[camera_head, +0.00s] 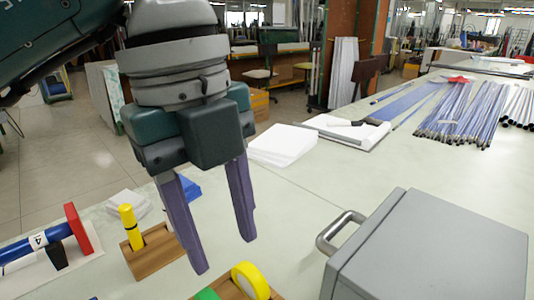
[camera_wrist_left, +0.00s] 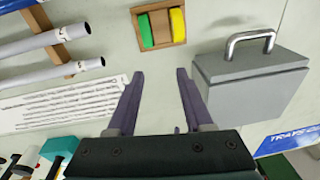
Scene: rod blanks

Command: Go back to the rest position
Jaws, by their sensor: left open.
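My left gripper (camera_head: 224,256) comes in from the upper left in the head view and points down over the bench (camera_head: 285,215). Its two purple fingers stand apart with nothing between them. In the left wrist view the same open fingers (camera_wrist_left: 160,74) show above bare bench. In the head view the gripper stands just behind a wooden tray holding a yellow roll (camera_head: 250,280) and a green roll (camera_head: 207,294). My right gripper is in neither view.
A grey box (camera_head: 440,250) with a handle stands at the front right. A yellow marker (camera_head: 130,228) stands in a wooden block (camera_head: 158,252) left of the gripper. White sheets (camera_head: 283,145) and several rods (camera_head: 465,110) lie farther back.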

